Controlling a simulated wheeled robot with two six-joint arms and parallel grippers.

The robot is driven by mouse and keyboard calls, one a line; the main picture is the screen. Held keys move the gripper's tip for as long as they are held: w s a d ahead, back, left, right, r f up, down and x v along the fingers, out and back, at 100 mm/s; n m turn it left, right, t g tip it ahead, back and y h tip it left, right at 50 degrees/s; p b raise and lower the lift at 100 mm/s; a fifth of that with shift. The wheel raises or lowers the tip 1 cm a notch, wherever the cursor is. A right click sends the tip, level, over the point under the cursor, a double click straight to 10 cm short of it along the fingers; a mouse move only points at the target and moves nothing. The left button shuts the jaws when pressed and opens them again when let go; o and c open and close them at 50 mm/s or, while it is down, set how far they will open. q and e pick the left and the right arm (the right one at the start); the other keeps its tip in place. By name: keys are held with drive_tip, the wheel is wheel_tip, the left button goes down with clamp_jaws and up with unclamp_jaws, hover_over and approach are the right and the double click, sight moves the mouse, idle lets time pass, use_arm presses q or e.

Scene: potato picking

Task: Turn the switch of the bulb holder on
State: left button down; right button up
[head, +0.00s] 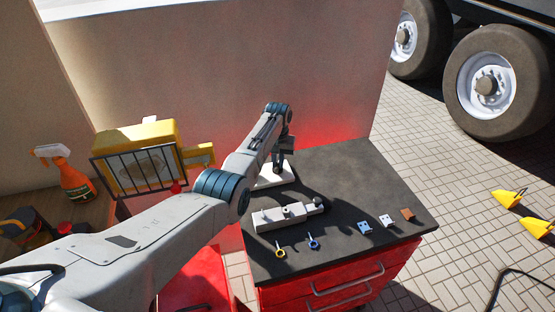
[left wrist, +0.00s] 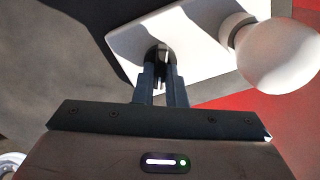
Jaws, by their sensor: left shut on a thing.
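The bulb holder is a white rectangular base (left wrist: 196,62) with a round white bulb (left wrist: 280,52) at its right in the left wrist view. A small dark switch (left wrist: 157,52) stands on the base. My left gripper (left wrist: 161,78) is shut on this switch, its fingers pointing at the base. I cannot tell the switch's position or whether the bulb is lit. In the head view the white base (head: 275,177) lies at the back left of the dark worktop, under my left gripper (head: 279,165); my arm hides the bulb. My right gripper is not in view.
The dark worktop (head: 345,185) tops a red drawer cabinet (head: 330,285). A pale block (head: 280,217), two small rings (head: 313,242) and several small plates (head: 386,221) lie near its front. A wall (head: 230,60) stands behind. A spray bottle (head: 68,178) is far left.

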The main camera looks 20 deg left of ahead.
use_arm(q)
drive_tip(key=m+p, duration=0.1)
drive_tip(key=m, duration=0.5)
drive_tip(key=shift+d+r, duration=0.1)
drive_tip(key=m+p, duration=0.1)
drive_tip(key=m, duration=0.3)
drive_tip(key=shift+d+m, duration=0.1)
drive_tip(key=shift+m, duration=1.2)
drive_tip(key=c, duration=1.5)
unclamp_jaws()
drive_tip(key=shift+r, duration=0.35)
wheel_tip(320, 180, up, 10)
drive_tip(key=shift+b, duration=0.75)
